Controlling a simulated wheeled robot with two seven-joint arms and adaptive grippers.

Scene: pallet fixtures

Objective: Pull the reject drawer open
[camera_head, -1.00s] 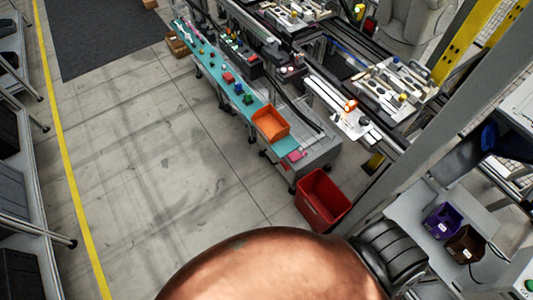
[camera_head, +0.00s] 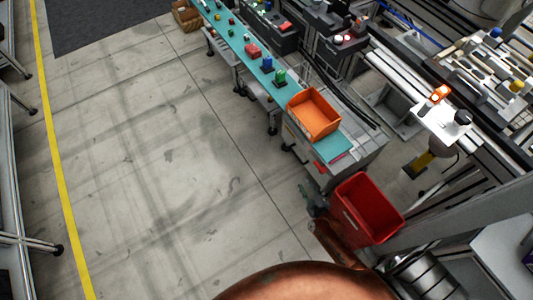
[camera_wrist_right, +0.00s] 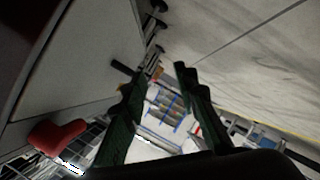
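The grey cabinet (camera_head: 310,158) under the near end of the teal conveyor has a red part (camera_head: 322,169) low on its front and a dark handle-like part (camera_head: 290,147) to the left. I cannot tell for certain which is the reject drawer's handle. My right gripper (camera_head: 309,200) is small and low beside the red bin, apart from the cabinet. In the right wrist view its two dark green fingers (camera_wrist_right: 158,76) are spread with nothing between them. A grey panel (camera_wrist_right: 85,65) and a red piece (camera_wrist_right: 57,134) lie left of them. My left gripper is not in view.
A red bin (camera_head: 352,222) stands on the floor close to my right gripper. An orange tray (camera_head: 314,108) sits on the conveyor (camera_head: 338,145). Small coloured parts lie further along the belt. The grey floor (camera_head: 170,170) on the left is clear.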

